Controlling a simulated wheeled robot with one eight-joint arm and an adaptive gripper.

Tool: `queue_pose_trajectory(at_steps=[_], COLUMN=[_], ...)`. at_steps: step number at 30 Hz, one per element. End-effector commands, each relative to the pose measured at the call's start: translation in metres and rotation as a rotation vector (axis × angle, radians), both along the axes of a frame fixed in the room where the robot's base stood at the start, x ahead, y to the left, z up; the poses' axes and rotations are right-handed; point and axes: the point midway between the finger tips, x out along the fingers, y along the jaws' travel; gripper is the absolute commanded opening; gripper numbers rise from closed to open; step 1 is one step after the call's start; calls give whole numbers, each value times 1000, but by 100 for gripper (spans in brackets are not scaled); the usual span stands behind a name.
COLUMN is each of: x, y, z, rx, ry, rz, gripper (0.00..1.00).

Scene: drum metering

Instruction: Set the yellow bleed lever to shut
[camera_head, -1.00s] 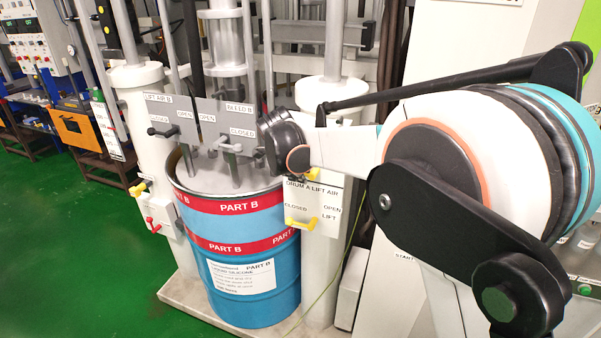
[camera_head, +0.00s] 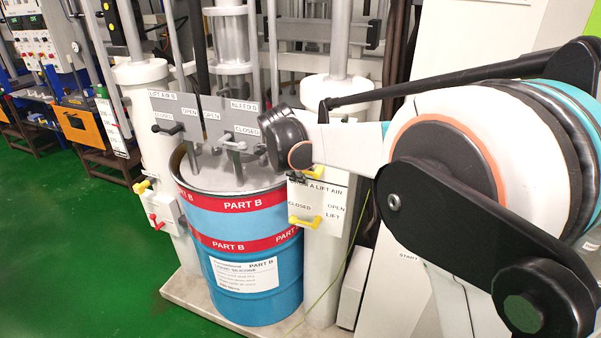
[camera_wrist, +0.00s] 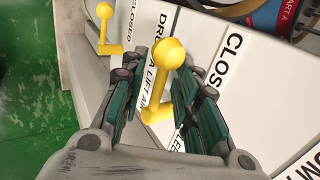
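In the wrist view a yellow lever (camera_wrist: 170,54) with a ball end stands up between the two fingers of my gripper (camera_wrist: 160,90). The fingers are apart, one on each side of the lever. I cannot tell whether either finger touches it. A partly hidden label ending in "LEED" and a "CLOSED" label (camera_wrist: 228,62) lie on the white plate around it. In the head view a bit of yellow lever (camera_head: 300,180) shows below my wrist, on the white column.
A second yellow lever (camera_wrist: 105,30) is at upper left in the wrist view, near another "CLOSED" label. It stands below the "DRUM A LIFT AIR" plate (camera_head: 320,205). The blue Part B drum (camera_head: 240,235) is left of the column. Green floor is open at far left.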

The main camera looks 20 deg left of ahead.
Motion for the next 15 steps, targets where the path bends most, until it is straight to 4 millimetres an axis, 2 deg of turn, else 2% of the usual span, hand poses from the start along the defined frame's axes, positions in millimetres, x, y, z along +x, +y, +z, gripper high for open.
queue_pose_trajectory(at_steps=[15], x=[-53], y=[5], z=[78], rx=[0], ry=[0], rz=[4], gripper=[29])
